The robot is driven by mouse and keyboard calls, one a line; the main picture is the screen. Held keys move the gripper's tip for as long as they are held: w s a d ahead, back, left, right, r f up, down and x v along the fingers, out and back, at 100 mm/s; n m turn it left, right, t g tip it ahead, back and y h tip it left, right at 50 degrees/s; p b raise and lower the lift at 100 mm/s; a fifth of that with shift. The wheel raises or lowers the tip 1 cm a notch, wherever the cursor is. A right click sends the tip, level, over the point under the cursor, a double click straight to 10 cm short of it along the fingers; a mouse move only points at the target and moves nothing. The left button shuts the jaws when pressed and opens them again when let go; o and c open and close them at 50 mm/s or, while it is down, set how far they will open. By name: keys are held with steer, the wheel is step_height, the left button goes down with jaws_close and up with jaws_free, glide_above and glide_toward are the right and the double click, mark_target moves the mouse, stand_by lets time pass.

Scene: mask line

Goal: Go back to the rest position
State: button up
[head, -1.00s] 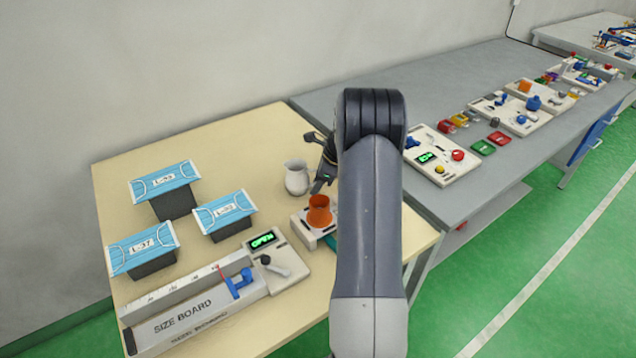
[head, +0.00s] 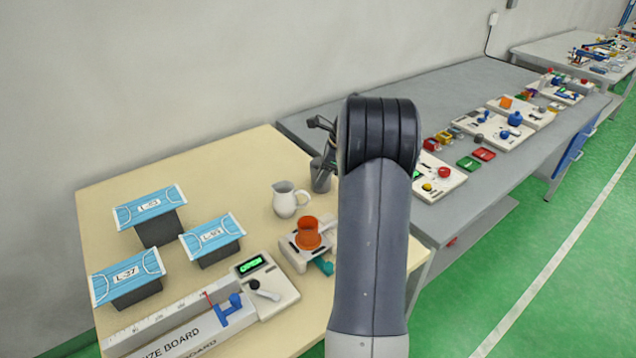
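My gripper (head: 322,138) shows only in part at the left edge of my raised arm, above the far right part of the cream table (head: 215,165). The arm hides most of it, so I cannot tell whether its fingers are open or shut. A dark grey cup (head: 320,178) stands below it, partly hidden by the arm. A white pitcher (head: 285,202) stands left of the cup. An orange cup (head: 308,234) sits on a small white device (head: 293,255) in front.
Three blue masks on dark blocks (head: 150,208) stand at the left. The size board (head: 165,335) with its green display (head: 250,264) lies in front. A grey table (head: 440,90) with several devices adjoins on the right. Green floor is clear at right.

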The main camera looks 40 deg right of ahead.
mark_target(307, 193)
stand_by(0.3)
steer(key=x, duration=1.2)
steer(key=shift+f, duration=0.45)
step_height(307, 193, up, 3)
steer(key=shift+r, duration=0.6)
steer(key=shift+f, duration=0.1)
